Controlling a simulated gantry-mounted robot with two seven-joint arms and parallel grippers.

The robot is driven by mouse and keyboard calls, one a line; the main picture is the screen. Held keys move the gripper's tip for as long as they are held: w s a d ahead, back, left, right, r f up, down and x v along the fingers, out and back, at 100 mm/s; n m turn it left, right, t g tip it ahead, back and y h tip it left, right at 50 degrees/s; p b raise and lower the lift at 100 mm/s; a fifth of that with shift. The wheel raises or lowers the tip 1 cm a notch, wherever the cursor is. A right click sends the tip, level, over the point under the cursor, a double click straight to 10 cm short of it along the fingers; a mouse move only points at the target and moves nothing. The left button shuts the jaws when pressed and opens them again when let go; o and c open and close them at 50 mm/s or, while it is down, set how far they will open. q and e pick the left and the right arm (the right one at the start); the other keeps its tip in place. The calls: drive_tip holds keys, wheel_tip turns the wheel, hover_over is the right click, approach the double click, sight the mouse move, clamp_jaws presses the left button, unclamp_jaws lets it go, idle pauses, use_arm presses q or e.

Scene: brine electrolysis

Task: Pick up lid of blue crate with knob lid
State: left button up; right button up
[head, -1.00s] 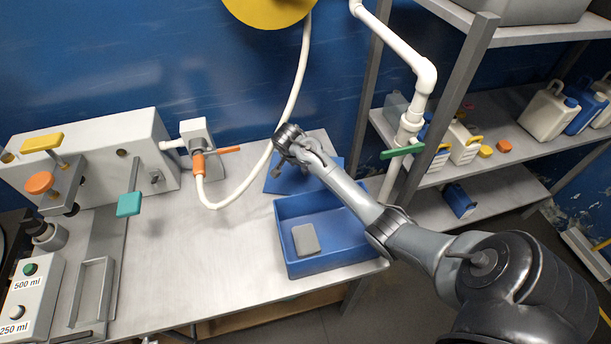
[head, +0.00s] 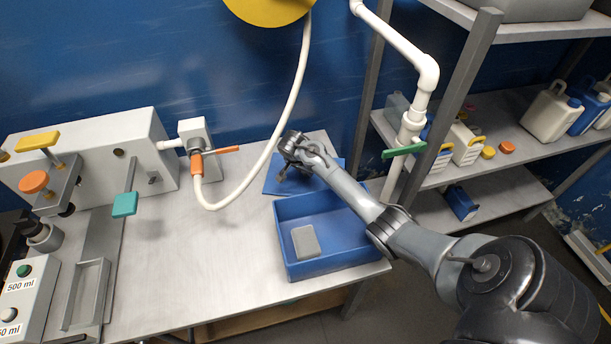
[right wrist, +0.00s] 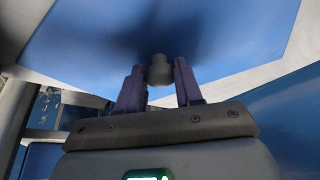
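The blue crate (head: 340,262) stands open on the right part of the table with a grey block (head: 306,242) inside. Its flat blue lid (head: 273,184) lies on the table just behind it, partly hidden by my right arm. My right gripper (head: 283,174) is over the lid, pointing down. In the right wrist view the lid (right wrist: 235,38) fills the top, and its dark knob (right wrist: 160,69) sits between the two purple fingertips. The fingers are apart, one close on each side of the knob; I cannot tell whether they touch it. My left gripper is not in view.
A white hose hangs to an orange-handled valve (head: 197,164) left of the lid. A white pipe with a green handle (head: 403,151) and a shelf post rise at the right. Shelves hold several canisters (head: 549,111). The middle of the table (head: 190,260) is clear.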

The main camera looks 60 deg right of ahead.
clamp_jaws()
drive_tip(key=shift+r, duration=0.15)
